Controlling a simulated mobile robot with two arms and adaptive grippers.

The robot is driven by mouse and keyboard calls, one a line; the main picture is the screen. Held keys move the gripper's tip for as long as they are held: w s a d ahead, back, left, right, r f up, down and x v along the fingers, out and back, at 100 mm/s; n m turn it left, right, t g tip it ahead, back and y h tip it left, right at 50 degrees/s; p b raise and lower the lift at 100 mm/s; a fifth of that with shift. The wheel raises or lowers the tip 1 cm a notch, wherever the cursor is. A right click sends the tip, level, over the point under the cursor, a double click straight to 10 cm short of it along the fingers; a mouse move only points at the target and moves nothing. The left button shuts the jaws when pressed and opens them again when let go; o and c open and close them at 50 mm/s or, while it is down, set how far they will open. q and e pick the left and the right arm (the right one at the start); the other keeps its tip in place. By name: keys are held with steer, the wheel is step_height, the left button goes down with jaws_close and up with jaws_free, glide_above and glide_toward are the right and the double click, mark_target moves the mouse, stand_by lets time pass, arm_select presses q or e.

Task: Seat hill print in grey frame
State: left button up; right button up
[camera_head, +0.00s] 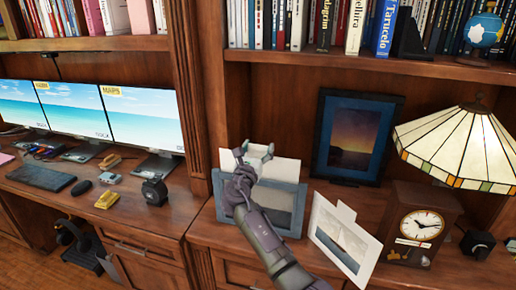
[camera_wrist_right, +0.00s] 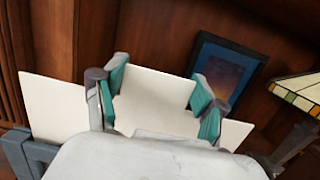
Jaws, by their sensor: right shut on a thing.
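My right gripper (camera_head: 257,153) is shut on the tab of a white card, which I take to be the hill print (camera_head: 287,170). In the right wrist view the print (camera_wrist_right: 55,108) shows a plain white face between and beside the fingers (camera_wrist_right: 160,85); no picture is visible on it. The grey frame (camera_head: 301,207) stands on the desk below, with the print rising upright above its top edge. A corner of the frame shows in the wrist view (camera_wrist_right: 15,145). My forearm hides part of the frame, and I cannot tell how deep the print sits. My left gripper is out of view.
A sailboat print (camera_head: 340,238) leans right of the frame, close to my forearm. A dark blue framed picture (camera_head: 321,135) stands behind. A clock (camera_head: 421,226) and a stained-glass lamp (camera_head: 462,148) are to the right. A bookshelf (camera_head: 360,67) overhangs the desk.

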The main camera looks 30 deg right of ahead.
step_height(320, 180, down, 9)
steer(key=b, duration=0.6)
stand_by(2.6)
steer(key=o, duration=1.3)
steer(key=v, duration=1.2)
steer(key=shift+s, duration=0.1)
